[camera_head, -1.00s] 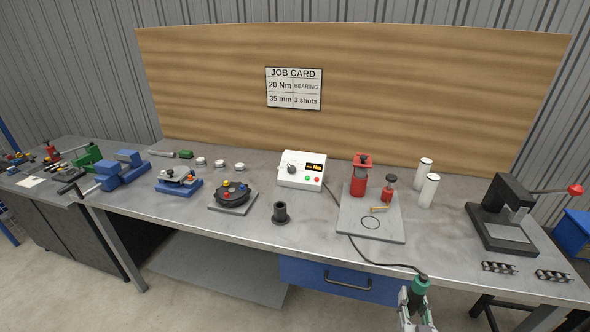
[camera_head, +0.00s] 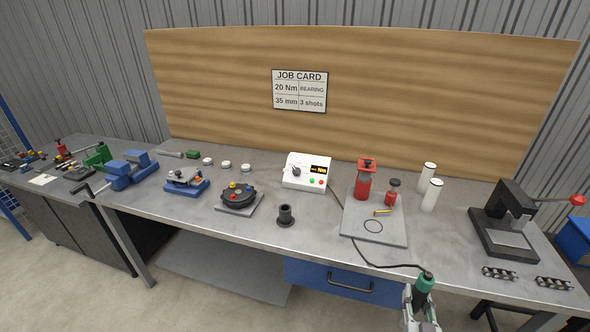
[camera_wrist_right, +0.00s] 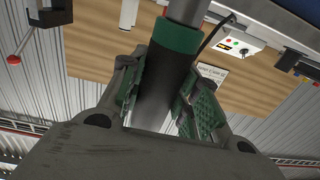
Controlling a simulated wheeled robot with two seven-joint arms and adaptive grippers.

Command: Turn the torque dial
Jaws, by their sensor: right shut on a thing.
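The torque dial (camera_head: 296,171) is a dark knob on the front of a white control box (camera_head: 291,182), which stands at the back middle of the bench. The box has a small lit display and red and green buttons. It also shows upside down in the right wrist view (camera_wrist_right: 229,33). My right gripper (camera_head: 422,296) is at the bench's front edge, well apart from the box, and is shut on a corded driver (camera_head: 425,282) with a green and dark body. In the right wrist view the driver (camera_wrist_right: 172,65) sits between the pads. My left gripper is not in view.
A cord runs from the box across the bench (camera_head: 240,180) to the driver. A grey plate (camera_head: 352,226) with red tools lies between gripper and box. A black cup (camera_head: 285,215) and a turntable (camera_head: 238,196) stand left. The job card (camera_head: 299,90) reads 20 Nm.

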